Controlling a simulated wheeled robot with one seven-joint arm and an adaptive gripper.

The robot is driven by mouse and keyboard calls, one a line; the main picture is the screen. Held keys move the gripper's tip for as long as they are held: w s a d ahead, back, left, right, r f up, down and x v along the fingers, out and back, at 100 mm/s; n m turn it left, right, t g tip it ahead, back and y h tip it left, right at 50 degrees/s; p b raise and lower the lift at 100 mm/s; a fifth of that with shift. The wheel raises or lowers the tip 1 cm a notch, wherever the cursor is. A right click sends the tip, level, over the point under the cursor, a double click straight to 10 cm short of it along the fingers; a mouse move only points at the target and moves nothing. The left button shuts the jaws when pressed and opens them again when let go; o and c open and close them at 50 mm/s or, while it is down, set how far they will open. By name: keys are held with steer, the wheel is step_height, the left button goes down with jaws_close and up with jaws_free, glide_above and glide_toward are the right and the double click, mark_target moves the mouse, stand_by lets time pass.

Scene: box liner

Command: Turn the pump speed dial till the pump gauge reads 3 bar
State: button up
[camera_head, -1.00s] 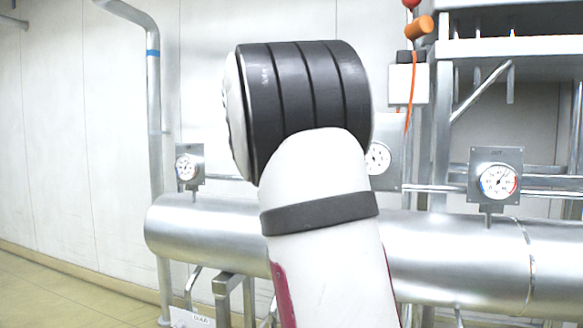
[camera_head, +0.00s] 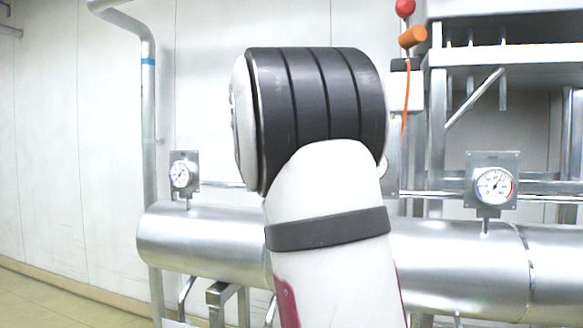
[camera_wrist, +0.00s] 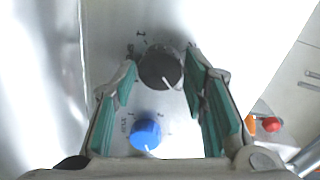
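A black dial (camera_wrist: 160,68) with a white pointer mark toward its lower right is on a pale panel (camera_wrist: 180,20) in the wrist view. A blue dial (camera_wrist: 146,132) sits below it; I cannot read the labels to tell which is the pump speed dial. My gripper (camera_wrist: 161,60) is open, its teal-padded fingers on either side of the black dial; contact is unclear. In the head view, a left gauge (camera_head: 181,175), a right gauge (camera_head: 494,186) and a mostly hidden middle gauge (camera_head: 389,163) show. I cannot tell which is the pump gauge. My arm hides the dials there.
A large horizontal metal pipe (camera_head: 455,262) runs below the gauges. An orange knob (camera_head: 412,37), a red ball (camera_head: 405,8) and a white box (camera_head: 408,92) with an orange cable stand behind my arm. A metal frame (camera_head: 500,58) is at right. Floor is open at lower left.

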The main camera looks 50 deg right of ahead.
steer(key=shift+o, duration=0.6)
steer(key=v, duration=1.2)
steer(key=shift+w, duration=0.1)
